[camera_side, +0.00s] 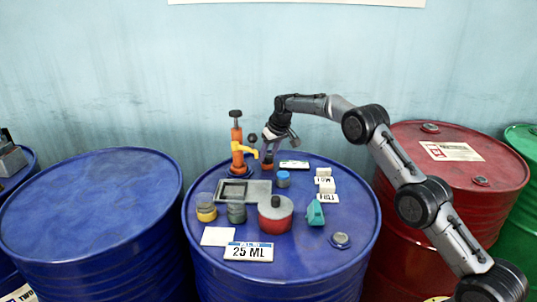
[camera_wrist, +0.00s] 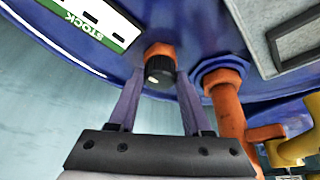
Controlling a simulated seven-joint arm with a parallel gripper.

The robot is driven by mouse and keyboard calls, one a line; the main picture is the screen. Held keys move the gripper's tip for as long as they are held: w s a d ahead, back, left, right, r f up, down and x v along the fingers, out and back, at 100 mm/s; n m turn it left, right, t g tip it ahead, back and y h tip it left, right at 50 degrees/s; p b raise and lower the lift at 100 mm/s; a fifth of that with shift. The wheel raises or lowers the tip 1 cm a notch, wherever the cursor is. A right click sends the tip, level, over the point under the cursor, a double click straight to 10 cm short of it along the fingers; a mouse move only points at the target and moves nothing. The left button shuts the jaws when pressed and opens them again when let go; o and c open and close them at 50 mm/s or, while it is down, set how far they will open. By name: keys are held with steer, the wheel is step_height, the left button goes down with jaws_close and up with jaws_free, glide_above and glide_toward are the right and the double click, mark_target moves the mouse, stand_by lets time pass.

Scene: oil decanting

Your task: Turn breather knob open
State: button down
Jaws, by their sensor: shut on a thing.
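The breather knob (camera_wrist: 159,70) is a black ribbed cap on a short orange fitting in the drum top. In the wrist view it sits between the fingertips of my gripper (camera_wrist: 160,78), which is shut on it. In the side view my gripper (camera_side: 267,151) points down at the breather (camera_side: 267,166), just right of the orange pump; the knob itself is mostly hidden there by the fingers. The blue drum (camera_side: 330,245) carries the breather and stands upright.
The orange hand pump (camera_side: 237,150) with a yellow spout stands close left of my gripper. A STOCK card (camera_side: 294,164), a blue-capped jar (camera_side: 283,179), a grey tray (camera_side: 222,190) and a red pot (camera_side: 275,222) share the drum top. A 25 ML sign (camera_side: 249,252) is at the front.

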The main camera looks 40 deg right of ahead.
steer(key=shift+m+h, duration=0.3)
steer(key=shift+m, duration=0.4)
steer(key=shift+c, duration=1.7)
jaws_free()
steer(key=v, duration=1.3)
steer(key=shift+r, duration=0.4)
